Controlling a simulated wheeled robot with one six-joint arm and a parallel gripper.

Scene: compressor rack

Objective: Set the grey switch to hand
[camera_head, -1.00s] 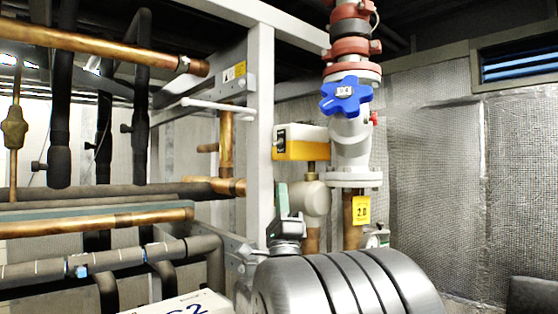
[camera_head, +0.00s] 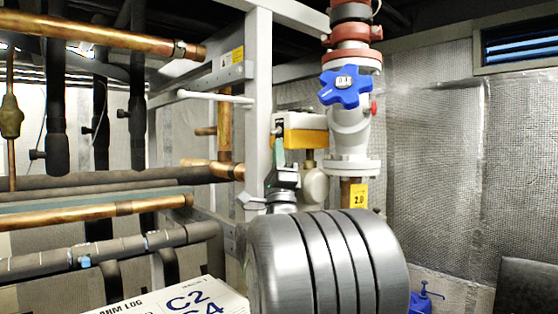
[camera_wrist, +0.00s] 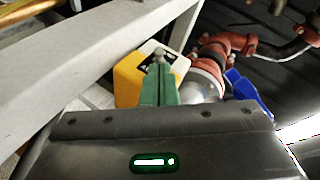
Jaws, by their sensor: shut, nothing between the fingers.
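A yellow box with a pale top (camera_head: 306,139) sits on the pipework beside the grey upright. In the wrist view the yellow box (camera_wrist: 127,82) has a dark and white face. A small grey knob, seemingly the grey switch (camera_wrist: 159,53), stands on that face. Its setting is too small to read. My gripper (camera_head: 279,143), with green fingers, is shut and empty, pointing up in front of the box's left end. In the wrist view my gripper (camera_wrist: 160,70) lies just below the knob. I cannot tell whether they touch.
A grey steel upright (camera_head: 257,120) stands just left of the box. A blue star-shaped handwheel (camera_head: 344,87) on a white valve is to its right. A yellow tag (camera_head: 359,195) hangs below. Copper pipes (camera_head: 90,210) run on the left.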

